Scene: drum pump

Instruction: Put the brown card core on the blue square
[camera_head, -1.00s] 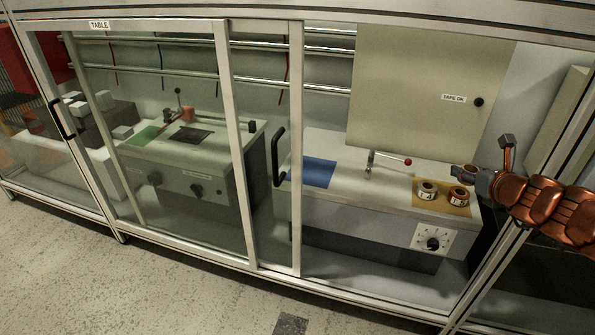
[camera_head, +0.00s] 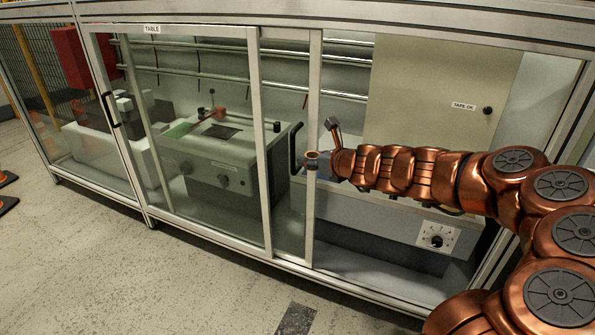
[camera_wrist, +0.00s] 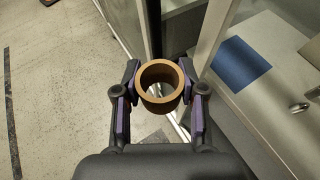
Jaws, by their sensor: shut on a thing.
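The brown card core (camera_wrist: 160,86) is an open ring held between the two purple-padded fingers of my gripper (camera_wrist: 160,90) in the wrist view. The blue square (camera_wrist: 240,62) lies flat on the bench top to the right of the core in the wrist view.
The glazed sliding door (camera_head: 190,140) covers the left bench. Its edge upright (camera_head: 314,110) and black handle (camera_head: 296,147) are close to my gripper. The right bench front has a dial (camera_head: 437,236). A panel marked TAPE OK (camera_head: 440,90) stands behind.

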